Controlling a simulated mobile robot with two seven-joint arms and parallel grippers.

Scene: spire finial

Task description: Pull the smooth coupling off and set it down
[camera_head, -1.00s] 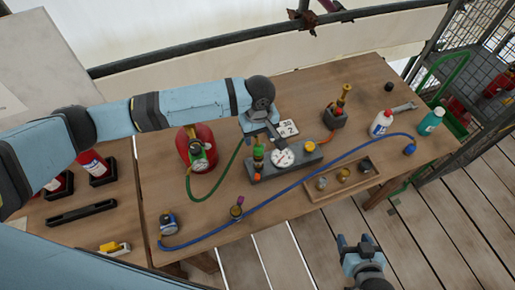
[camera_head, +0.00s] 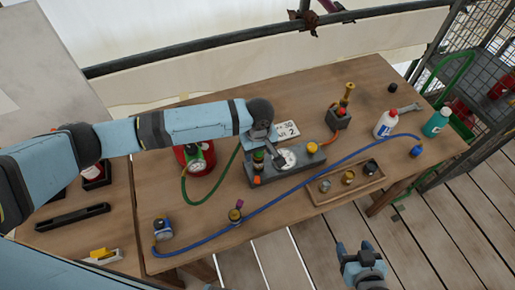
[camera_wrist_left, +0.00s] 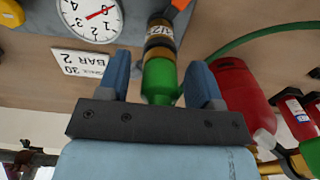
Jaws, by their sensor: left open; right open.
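A green coupling with a dark and brass banded body (camera_wrist_left: 160,80) stands between the fingers of my left gripper (camera_wrist_left: 160,82) in the left wrist view. The fingers are open, one on each side of it, and I cannot tell whether they touch it. In the head view this green coupling (camera_head: 258,158) sits at the left end of a grey block, partly hidden by my left gripper (camera_head: 268,150). I cannot tell for sure whether it is the smooth coupling. My right gripper (camera_head: 357,247) is open and empty, in front of the table's edge.
The grey block (camera_head: 290,172) bears a white gauge (camera_head: 287,157); a red cylinder (camera_head: 199,168) with a green hose stands left. A blue hose (camera_head: 292,190) crosses the table. A shallow wooden tray (camera_head: 334,200) holds fittings. Bottles (camera_head: 386,124) stand at the right.

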